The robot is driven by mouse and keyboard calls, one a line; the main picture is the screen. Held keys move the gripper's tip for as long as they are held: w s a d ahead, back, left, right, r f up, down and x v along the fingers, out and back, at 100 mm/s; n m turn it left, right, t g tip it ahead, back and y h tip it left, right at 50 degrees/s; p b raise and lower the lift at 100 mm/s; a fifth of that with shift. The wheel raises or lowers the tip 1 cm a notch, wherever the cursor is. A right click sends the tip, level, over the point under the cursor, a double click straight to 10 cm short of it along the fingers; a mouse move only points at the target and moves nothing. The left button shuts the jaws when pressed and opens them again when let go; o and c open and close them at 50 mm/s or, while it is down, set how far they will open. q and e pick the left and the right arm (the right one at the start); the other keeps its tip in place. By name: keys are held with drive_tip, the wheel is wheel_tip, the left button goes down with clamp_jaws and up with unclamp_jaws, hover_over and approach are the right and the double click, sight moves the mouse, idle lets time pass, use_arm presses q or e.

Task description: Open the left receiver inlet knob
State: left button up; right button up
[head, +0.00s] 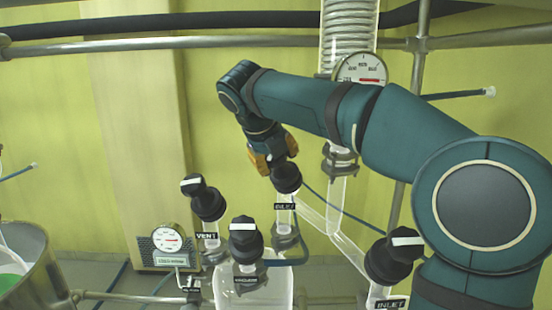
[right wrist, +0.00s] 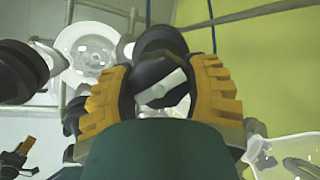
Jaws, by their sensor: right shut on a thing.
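The left receiver inlet knob (head: 287,180) is black and sits on a glass valve above a partly covered label reading like INLET. My right gripper (head: 268,152), with yellow fingers, reaches down to it from above. In the right wrist view, the fingers (right wrist: 163,82) are shut on both sides of the black knob (right wrist: 148,73). A white bar mark on its top lies tilted between the fingers. In the head view the gripper hides part of the knob's top. My left gripper is not in view.
The VENT knob (head: 207,202) stands to the left. Another black knob (head: 246,243) stands in front, over a glass vessel (head: 262,288). A second INLET knob (head: 388,262) is at the right, near my arm. A gauge (head: 361,69) and coiled glass column (head: 348,30) stand behind my arm.

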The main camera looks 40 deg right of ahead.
drive_tip(key=shift+n, duration=0.3)
drive_tip(key=o, duration=1.2)
drive_tip(key=v, duration=1.2)
